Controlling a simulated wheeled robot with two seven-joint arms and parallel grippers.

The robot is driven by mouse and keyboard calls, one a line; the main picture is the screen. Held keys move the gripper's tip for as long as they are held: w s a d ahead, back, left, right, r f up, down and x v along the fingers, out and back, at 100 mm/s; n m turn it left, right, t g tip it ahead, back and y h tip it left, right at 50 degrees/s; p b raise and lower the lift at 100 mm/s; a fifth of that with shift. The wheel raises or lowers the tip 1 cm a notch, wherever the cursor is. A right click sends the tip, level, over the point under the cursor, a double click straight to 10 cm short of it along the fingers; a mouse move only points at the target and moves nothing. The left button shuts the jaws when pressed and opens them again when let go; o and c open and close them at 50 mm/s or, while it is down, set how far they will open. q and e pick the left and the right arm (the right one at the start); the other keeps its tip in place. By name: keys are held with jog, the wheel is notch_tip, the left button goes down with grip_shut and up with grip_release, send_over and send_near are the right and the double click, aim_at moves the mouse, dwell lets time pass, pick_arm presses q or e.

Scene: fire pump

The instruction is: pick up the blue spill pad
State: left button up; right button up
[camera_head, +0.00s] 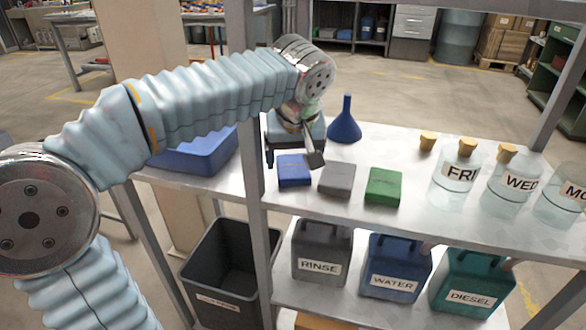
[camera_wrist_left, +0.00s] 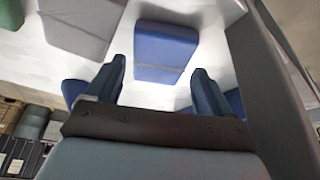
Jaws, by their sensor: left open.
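The blue spill pad (camera_head: 295,173) lies on the upper white shelf, leftmost in a row with a grey pad (camera_head: 337,179) and a green pad (camera_head: 384,186). My left gripper (camera_head: 293,159) points down just behind and above the blue pad, its jaws open and empty. In the left wrist view the blue pad (camera_wrist_left: 165,50) lies ahead of the two dark fingers (camera_wrist_left: 158,70), roughly centred between them. The grey pad (camera_wrist_left: 80,28) is beside it. I see no contact between fingers and pad. My right gripper is not in view.
A blue funnel (camera_head: 345,126) stands behind the pads, and a blue tray (camera_head: 200,155) lies to the left. A grey shelf post (camera_head: 252,150) rises close left of the gripper. Corked glass jars (camera_head: 456,180) stand right. Jugs (camera_head: 322,255) and a dark bin (camera_head: 228,270) are below.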

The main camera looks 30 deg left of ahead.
pick_arm(q)
jog(key=shift+x, duration=1)
jog(key=c, duration=0.9)
